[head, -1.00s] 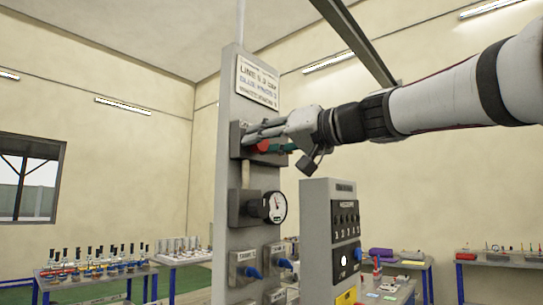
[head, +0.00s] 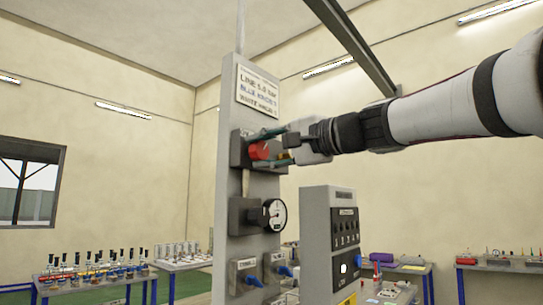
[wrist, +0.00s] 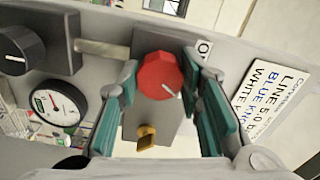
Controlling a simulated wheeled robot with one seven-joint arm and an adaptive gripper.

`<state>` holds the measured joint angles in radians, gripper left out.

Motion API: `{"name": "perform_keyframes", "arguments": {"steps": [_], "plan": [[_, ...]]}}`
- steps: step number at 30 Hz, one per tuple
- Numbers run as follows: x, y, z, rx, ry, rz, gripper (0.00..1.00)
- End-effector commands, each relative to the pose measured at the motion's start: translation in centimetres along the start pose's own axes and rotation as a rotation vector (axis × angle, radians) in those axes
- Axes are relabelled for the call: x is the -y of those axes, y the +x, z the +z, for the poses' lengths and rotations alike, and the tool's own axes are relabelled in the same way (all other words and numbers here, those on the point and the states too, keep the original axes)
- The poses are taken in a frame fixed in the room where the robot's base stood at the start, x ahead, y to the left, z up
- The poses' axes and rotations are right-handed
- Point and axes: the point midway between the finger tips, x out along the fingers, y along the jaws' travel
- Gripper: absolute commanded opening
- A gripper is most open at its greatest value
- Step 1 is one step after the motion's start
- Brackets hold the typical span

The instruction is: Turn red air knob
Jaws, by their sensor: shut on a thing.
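The red air knob (head: 262,151) sits on a dark mount high on the grey panel (head: 229,100). In the wrist view the knob (wrist: 160,75) is round, with a white pointer line aimed toward the lower right. My gripper (head: 268,149) is shut on it, with one teal-padded finger above and one below in the head view. In the wrist view its fingertips (wrist: 161,62) lie on both sides of the knob. A brass fitting (wrist: 146,137) shows on the knob's mount. A round gauge (head: 274,215) is below the knob; its reading is too small to tell.
A sign (head: 257,88) is above the knob. A grey control box (head: 331,230) stands to the right, below my arm. Tables with bottles (head: 96,278) and other items stand behind.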

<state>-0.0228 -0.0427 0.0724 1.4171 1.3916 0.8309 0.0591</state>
Motion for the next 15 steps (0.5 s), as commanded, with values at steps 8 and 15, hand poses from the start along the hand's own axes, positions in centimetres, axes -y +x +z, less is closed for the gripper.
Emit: {"name": "perform_keyframes", "arguments": {"steps": [8,15], "plan": [[-0.05,-0.03,-0.06,-0.001,0.153,0.002,0.05],[-0.12,0.00,-0.07,-0.001,0.213,0.002,0.05]]}}
